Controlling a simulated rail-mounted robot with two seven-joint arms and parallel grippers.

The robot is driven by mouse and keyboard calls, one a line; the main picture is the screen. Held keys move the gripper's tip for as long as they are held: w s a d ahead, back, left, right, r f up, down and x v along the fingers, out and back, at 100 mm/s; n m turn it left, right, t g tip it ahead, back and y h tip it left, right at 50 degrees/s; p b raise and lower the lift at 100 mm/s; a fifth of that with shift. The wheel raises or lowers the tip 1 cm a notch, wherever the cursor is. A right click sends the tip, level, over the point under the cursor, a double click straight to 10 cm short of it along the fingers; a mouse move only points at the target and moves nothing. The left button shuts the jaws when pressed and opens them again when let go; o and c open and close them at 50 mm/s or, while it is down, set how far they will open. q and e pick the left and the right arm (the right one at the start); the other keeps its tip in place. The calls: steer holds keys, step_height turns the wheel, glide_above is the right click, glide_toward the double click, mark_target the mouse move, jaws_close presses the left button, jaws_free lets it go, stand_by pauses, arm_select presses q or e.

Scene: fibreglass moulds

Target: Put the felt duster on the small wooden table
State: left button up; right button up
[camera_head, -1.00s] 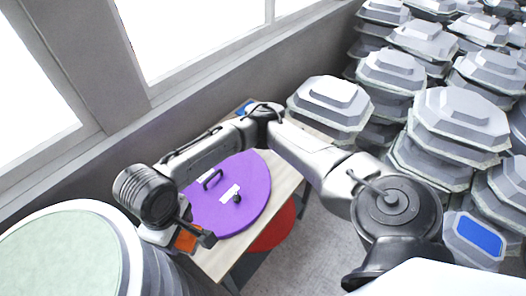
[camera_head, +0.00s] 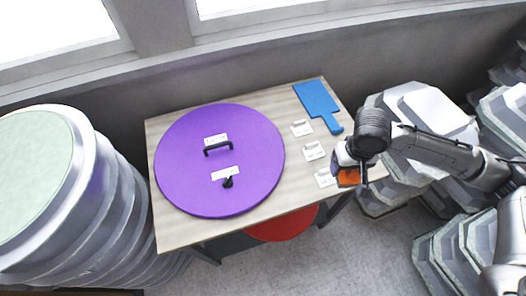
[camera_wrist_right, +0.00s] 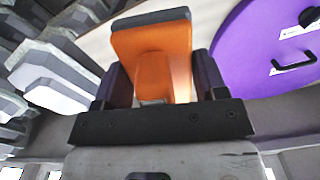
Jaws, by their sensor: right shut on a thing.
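The felt duster is an orange block (camera_wrist_right: 155,50) with a dark grey layer along one side. My right gripper (camera_wrist_right: 161,82) is shut on it, one dark finger on each side. In the head view the duster (camera_head: 348,178) shows as a small orange patch under my right gripper (camera_head: 350,168), at the right end of the small wooden table (camera_head: 168,232), by its front right corner. The wrist hides part of it, and I cannot tell whether it touches the tabletop. My left gripper is not in view.
A large purple disc (camera_head: 195,170) with a black handle covers the table's left and middle. A blue paddle (camera_head: 316,98) and several white labels (camera_head: 313,151) lie at the right. Stacked grey moulds (camera_head: 425,108) stand right of the table, a round stack (camera_head: 110,215) left.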

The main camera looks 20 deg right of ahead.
steer(key=shift+m, duration=0.9)
steer(key=d+f+b, duration=0.2)
steer(key=d+f, duration=0.1)
steer(key=s+d+f+b, duration=0.1)
steer(key=d+f, duration=0.2)
steer(key=d, duration=0.1)
steer(key=s+d+f+b, duration=0.1)
steer(key=d+f+b, duration=0.1)
steer(key=d+f, duration=0.1)
steer(key=shift+s+d+f+b, duration=0.1)
steer(key=shift+d+f+b, duration=0.25)
steer(key=shift+d, duration=0.2)
steer(key=shift+d+f+b, duration=1.65)
steer(key=shift+d+b, duration=0.95)
steer(key=shift+d, duration=1.8)
steer(key=w+f, duration=0.2)
steer(key=w, duration=0.1)
steer(key=w+d+f, duration=0.1)
steer(key=w+f, duration=0.1)
steer(key=w, duration=0.2)
steer(key=w+f, duration=0.2)
steer(key=w, duration=0.2)
steer(key=shift+w+d+f, duration=0.1)
steer(key=shift+w+d, duration=0.05)
steer(key=shift+f, duration=0.5)
step_height(320, 180, down, 3)
steer(key=shift+f, duration=0.15)
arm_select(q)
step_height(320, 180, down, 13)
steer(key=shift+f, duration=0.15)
